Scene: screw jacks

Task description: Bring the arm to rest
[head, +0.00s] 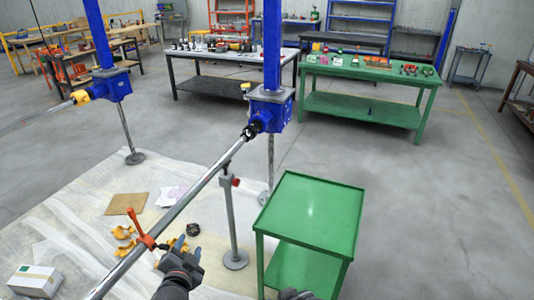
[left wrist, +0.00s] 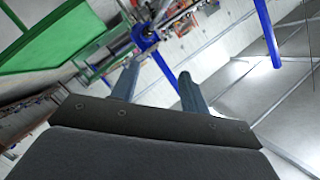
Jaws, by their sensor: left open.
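My left gripper (head: 182,251) is low in the head view, just right of the orange clamp handle (head: 140,228) on the long metal shaft. In the left wrist view its two fingers (left wrist: 157,82) stand apart with nothing between them. The shaft (head: 190,198) slopes up to a blue screw jack (head: 270,110), which also shows in the left wrist view (left wrist: 145,36). A second blue jack (head: 112,86) stands farther left. At the bottom edge of the head view a dark part, maybe of my right arm, shows beside the green cart; no right gripper fingers can be made out.
A green cart (head: 312,212) stands close on the right. Yellow pieces (head: 124,250), a brown board (head: 125,204) and a white box (head: 35,280) lie on the floor sheet. Workbenches stand behind; the floor at right is clear.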

